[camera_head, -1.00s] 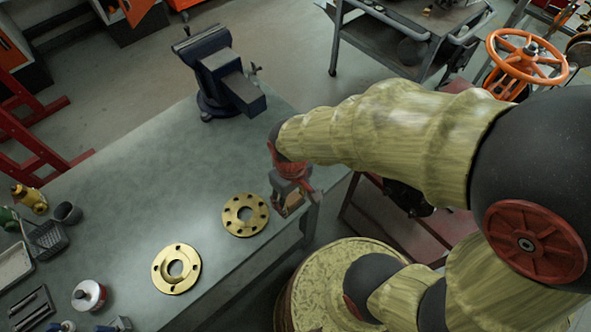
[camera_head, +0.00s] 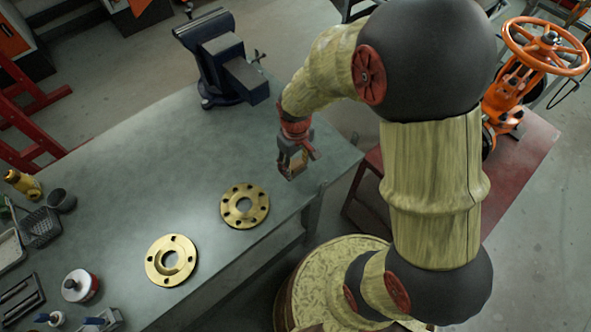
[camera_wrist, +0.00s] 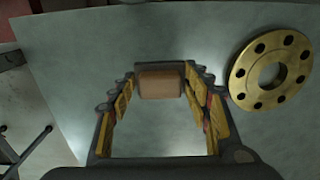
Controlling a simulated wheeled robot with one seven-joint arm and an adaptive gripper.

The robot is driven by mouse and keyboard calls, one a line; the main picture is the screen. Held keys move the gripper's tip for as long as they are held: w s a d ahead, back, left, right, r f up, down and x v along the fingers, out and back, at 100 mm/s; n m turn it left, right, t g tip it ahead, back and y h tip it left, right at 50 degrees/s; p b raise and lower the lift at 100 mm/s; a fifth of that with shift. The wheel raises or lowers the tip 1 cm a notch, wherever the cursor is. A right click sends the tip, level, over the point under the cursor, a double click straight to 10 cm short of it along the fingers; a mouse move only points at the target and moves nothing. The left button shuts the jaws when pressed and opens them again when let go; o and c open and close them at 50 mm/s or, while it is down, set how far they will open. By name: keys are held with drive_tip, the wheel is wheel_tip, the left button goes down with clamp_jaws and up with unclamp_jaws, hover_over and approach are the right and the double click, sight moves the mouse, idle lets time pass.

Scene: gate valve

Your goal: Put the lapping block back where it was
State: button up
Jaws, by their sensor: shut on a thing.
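The lapping block (camera_wrist: 160,81) is a small tan-brown block. In the wrist view it sits between my fingertips, with bare bench top around it. My gripper (camera_wrist: 160,85) is shut on it. In the head view my gripper (camera_head: 292,168) hangs near the right edge of the workbench (camera_head: 150,185), behind and to the right of the brass flanges. The block shows there only as a small brownish patch between the fingers. I cannot tell exactly how high it is above the bench.
Two brass flanges (camera_head: 245,206) (camera_head: 171,260) lie on the bench; one also shows in the wrist view (camera_wrist: 271,75). A dark vise (camera_head: 228,65) stands at the back. An orange-wheeled valve (camera_head: 520,75) stands right. Small items crowd the left end. The bench middle is clear.

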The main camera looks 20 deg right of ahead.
sight(296, 170)
drive_tip(key=shift+w+d+f, duration=0.1)
drive_tip(key=shift+w+f, duration=0.15)
drive_tip(key=shift+f, duration=0.1)
drive_tip(key=shift+w+f+b, duration=0.15)
drive_tip(key=shift+f+b, duration=0.75)
drive_tip(key=shift+f, duration=0.7)
drive_tip(key=o, duration=1.5)
drive_tip(key=shift+f, duration=0.15)
drive_tip(key=shift+o, duration=0.2)
